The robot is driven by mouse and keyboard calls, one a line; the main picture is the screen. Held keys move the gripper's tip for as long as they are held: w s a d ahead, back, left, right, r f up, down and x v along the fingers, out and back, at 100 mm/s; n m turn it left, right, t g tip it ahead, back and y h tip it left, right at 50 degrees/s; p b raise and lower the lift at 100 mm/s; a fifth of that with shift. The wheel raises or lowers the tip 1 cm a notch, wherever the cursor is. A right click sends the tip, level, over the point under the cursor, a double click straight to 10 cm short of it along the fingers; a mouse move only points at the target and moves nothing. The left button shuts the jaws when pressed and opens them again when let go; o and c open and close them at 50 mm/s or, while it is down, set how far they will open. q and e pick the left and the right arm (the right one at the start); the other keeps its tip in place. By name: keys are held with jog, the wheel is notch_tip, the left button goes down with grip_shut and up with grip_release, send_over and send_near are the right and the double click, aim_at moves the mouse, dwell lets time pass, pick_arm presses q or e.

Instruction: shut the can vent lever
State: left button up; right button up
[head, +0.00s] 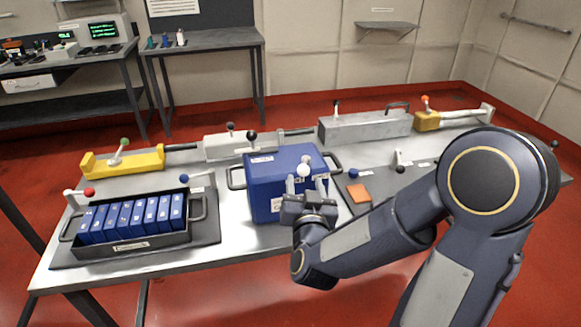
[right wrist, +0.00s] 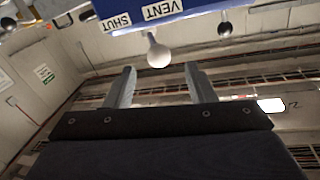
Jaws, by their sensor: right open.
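The blue can (head: 268,180) is a box with side handles at the middle of the table. Its vent lever has a white ball knob (head: 303,170) at the can's front. In the right wrist view, the knob (right wrist: 158,53) hangs from a short stem by the VENT label (right wrist: 162,9), with the SHUT label (right wrist: 117,21) to its left. My right gripper (head: 306,185) is open at the can's front, fingers pointing at the lever. In the right wrist view, the knob shows between and just beyond the fingertips (right wrist: 160,70); contact is not visible. My left gripper is not in view.
A tray (head: 125,246) of several blue batteries stands at the left. A yellow fixture (head: 122,164) and a grey box (head: 365,127) stand along the back. An orange pad (head: 359,193) lies right of the can. Several small levers with ball knobs stand around the table.

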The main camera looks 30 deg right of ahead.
aim_at(304, 174)
jog(key=p+x, duration=0.1)
jog(key=x, duration=0.5)
jog(key=shift+w+d, duration=0.2)
jog(key=shift+w, duration=0.05)
grip_shut()
